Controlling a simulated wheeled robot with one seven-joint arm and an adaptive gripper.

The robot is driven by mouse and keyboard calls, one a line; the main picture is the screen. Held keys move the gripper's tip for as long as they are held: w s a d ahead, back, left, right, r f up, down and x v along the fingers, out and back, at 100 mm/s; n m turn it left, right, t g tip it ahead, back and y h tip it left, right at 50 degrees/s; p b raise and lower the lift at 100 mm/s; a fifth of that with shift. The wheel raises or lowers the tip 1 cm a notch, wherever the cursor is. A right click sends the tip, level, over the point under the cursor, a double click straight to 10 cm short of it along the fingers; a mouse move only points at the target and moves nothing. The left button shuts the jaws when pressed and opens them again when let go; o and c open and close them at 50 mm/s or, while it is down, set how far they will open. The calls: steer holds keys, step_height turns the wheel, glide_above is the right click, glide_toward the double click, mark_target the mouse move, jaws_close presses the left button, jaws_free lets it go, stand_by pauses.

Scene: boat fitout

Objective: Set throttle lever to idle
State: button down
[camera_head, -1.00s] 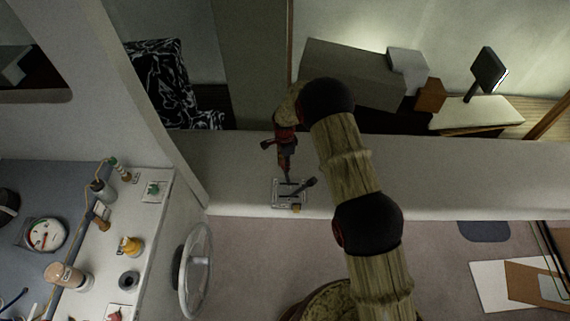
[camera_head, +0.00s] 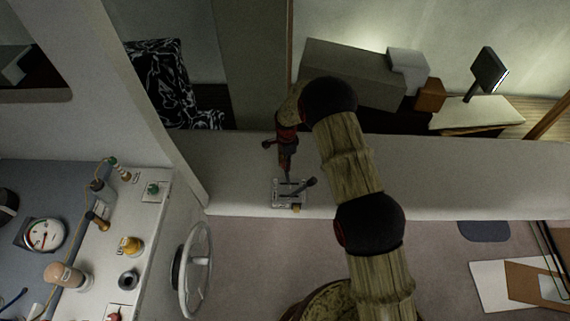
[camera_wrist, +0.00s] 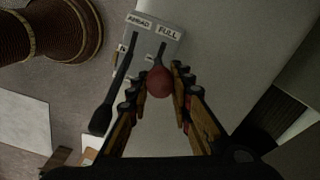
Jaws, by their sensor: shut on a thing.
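The lever box (camera_wrist: 177,39) fills the top middle of the wrist view, with the labels AHEAD and FULL on it. The throttle lever (camera_wrist: 159,82), with a round red knob, rises from the FULL side. My gripper (camera_wrist: 158,77) has its fingers on both sides of this knob and is shut on it. A second lever with a black handle (camera_wrist: 101,119) stands from the AHEAD side, left of the fingers. In the head view my gripper (camera_head: 287,168) is above the far side of the lever box (camera_head: 277,202); the red knob is hidden there. The idle mark cannot be made out.
The lever box sits on a long pale ledge (camera_head: 440,180). A steering wheel (camera_head: 197,270) stands to the left, beside a panel (camera_head: 150,215) with knobs, bottles and a gauge. The ledge right of my arm is clear.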

steer(key=shift+d+y+b, duration=0.4)
steer(key=shift+d, duration=0.25)
steer(key=d+f+y+b, duration=0.2)
steer(key=d+b, duration=0.3)
steer(key=d, duration=0.4)
steer(key=shift+s+d+f+b, duration=0.25)
steer(key=shift+s+f+b, duration=0.05)
steer(key=shift+b, duration=0.1)
steer(key=c, duration=2)
jaws_free()
steer(key=shift+s+d+f, duration=0.1)
steer(key=shift+o, duration=1.3)
steer(key=shift+d, duration=0.15)
steer(key=shift+o, duration=0.8)
steer(key=shift+w, duration=0.2)
steer(key=shift+r, duration=0.25)
